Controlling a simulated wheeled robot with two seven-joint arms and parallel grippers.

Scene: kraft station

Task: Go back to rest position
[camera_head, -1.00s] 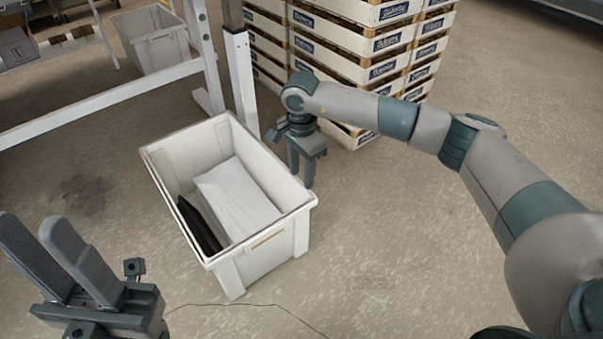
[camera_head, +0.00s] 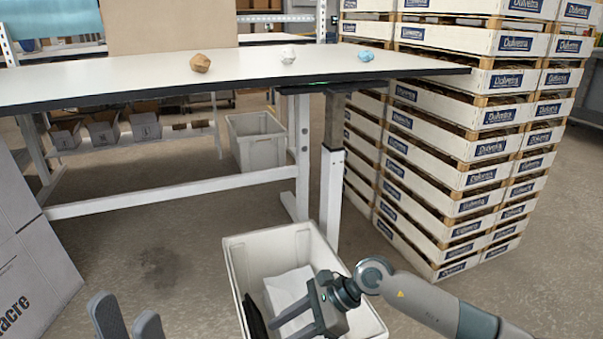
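My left gripper (camera_head: 125,308) shows at the bottom left edge, its two grey fingers pointing up and standing apart with nothing between them. My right gripper (camera_head: 285,326) shows over the white bin (camera_head: 268,242) at the bottom centre. Its two fingers point down and left, apart, and I see nothing held between them. The bin stands on the floor in front of the table leg. A white item (camera_head: 288,287) and a black item (camera_head: 255,316) lie inside it, partly hidden by the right gripper.
A white table (camera_head: 130,77) spans the back, with a brown lump (camera_head: 200,63), a white lump (camera_head: 288,54) and a blue lump (camera_head: 366,55) on it. Stacked crates (camera_head: 450,150) stand at right, a grey box (camera_head: 30,255) at left. Floor between is clear.

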